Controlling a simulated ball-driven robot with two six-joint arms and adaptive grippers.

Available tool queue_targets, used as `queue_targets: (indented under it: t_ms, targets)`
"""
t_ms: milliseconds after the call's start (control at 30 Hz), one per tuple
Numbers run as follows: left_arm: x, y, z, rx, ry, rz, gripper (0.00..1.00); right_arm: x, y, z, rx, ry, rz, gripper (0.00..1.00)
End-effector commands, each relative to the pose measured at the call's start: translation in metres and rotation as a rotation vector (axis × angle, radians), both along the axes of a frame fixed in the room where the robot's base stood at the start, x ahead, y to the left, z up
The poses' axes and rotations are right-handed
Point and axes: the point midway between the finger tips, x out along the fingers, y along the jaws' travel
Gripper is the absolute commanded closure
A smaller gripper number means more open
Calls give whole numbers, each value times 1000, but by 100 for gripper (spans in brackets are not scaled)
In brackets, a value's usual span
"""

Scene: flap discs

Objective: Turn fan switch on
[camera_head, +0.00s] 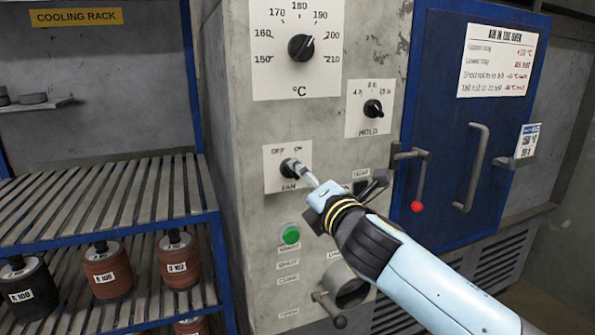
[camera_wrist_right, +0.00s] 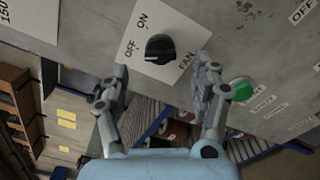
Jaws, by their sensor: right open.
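The fan switch is a black round knob (camera_head: 288,168) on a white plate marked OFF, ON and FAN, on the grey control panel. It also shows in the right wrist view (camera_wrist_right: 160,48); which mark it points at is hard to tell. My right gripper (camera_head: 305,174) is in front of the plate, its tips close to the knob and partly covering it. In the right wrist view the gripper (camera_wrist_right: 160,72) is open, one finger to each side of the knob, with nothing between them but the view of the knob and panel. My left gripper is not in view.
Above are a temperature dial (camera_head: 301,47) and a hold dial (camera_head: 373,108). A green button (camera_head: 290,235) sits below the switch. The blue oven door (camera_head: 450,130) with handles is to the right. A cooling rack (camera_head: 120,200) with discs stands left.

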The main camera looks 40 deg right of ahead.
Motion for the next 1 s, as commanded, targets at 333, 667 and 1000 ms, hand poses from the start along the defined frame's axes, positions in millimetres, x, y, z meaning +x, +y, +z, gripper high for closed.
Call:
queue_targets:
  t_ms: [333,667,1000]
  targets:
    - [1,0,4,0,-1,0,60,44,-11,0,3,0,0,35]
    - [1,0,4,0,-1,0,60,46,-11,-1,3,1,-1,39]
    - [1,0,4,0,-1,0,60,46,-11,-1,3,1,-1,84]
